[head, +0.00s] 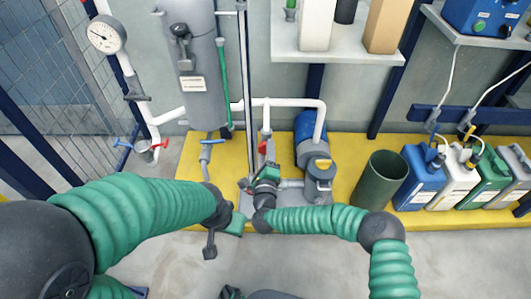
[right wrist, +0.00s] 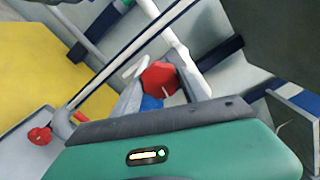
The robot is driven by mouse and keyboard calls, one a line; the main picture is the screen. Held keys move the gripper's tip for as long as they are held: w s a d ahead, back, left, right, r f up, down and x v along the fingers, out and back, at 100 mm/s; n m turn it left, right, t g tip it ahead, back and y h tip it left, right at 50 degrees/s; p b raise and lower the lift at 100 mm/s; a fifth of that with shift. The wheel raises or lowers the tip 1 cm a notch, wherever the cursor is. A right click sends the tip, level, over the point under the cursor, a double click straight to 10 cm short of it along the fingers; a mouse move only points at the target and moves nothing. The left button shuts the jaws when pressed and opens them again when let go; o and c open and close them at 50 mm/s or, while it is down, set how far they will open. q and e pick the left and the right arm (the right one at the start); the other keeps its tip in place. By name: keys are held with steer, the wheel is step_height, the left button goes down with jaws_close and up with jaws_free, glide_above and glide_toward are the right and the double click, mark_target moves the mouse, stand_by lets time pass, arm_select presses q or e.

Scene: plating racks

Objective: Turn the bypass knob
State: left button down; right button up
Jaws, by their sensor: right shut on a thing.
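The bypass knob, a red faceted knob (right wrist: 160,78), sits between the fingers of my right gripper (right wrist: 163,84) in the right wrist view. The fingers are shut on it from both sides. In the head view my right gripper (head: 266,165) is at the pipework in front of the blue pump, and a bit of the red knob (head: 262,148) shows just beyond it. My left gripper (head: 222,240) hangs lower left of it, apart from the pipes; its fingers do not show clearly enough to tell their state.
A blue pump (head: 309,140) stands right of the knob, with a dark green bin (head: 378,180) and several canisters (head: 424,178) farther right. A grey column (head: 190,65) and pressure gauge (head: 105,35) are at left. A second red knob (right wrist: 40,135) shows in the wrist view.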

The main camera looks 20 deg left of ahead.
steer(key=shift+d+f+m, duration=0.1)
steer(key=shift+f+m, duration=0.1)
steer(key=shift+m, duration=0.55)
steer(key=shift+d+f+m, duration=0.1)
steer(key=shift+f+m, duration=0.05)
steer(key=shift+m, duration=0.6)
steer(key=o, duration=1.4)
steer(key=shift+c, duration=0.2)
steer(key=shift+a+r, duration=0.1)
steer(key=shift+r, duration=0.05)
steer(key=p+v, duration=0.7)
steer(key=v, duration=1)
steer(key=shift+p, duration=0.3)
